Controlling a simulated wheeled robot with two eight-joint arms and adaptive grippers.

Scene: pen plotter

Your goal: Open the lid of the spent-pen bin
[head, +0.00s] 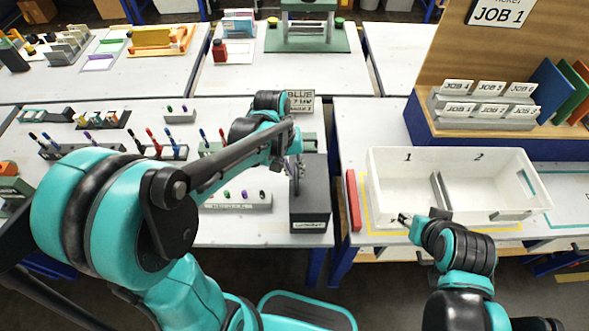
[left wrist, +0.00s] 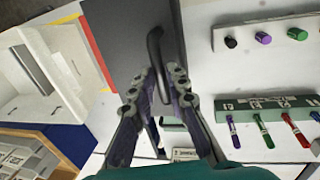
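The spent-pen bin (head: 310,208) is a dark grey box with a small label on its front, at the front right of the middle table. Its lid lies flat and closed. In the left wrist view the dark lid (left wrist: 120,35) carries a black bar handle (left wrist: 155,45). My left gripper (head: 296,170) is over the lid. In the left wrist view its two fingers (left wrist: 159,72) stand apart, one on each side of the handle; I see no clear grip on it. My right gripper (head: 404,219) is at the white tray's front wall, away from the bin; its finger opening is too small to judge.
A white two-part tray (head: 388,200) and a red bar (head: 353,200) are right of the bin, across a gap between tables. A grey pen-cap rack (head: 235,208) stands close left of the bin.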

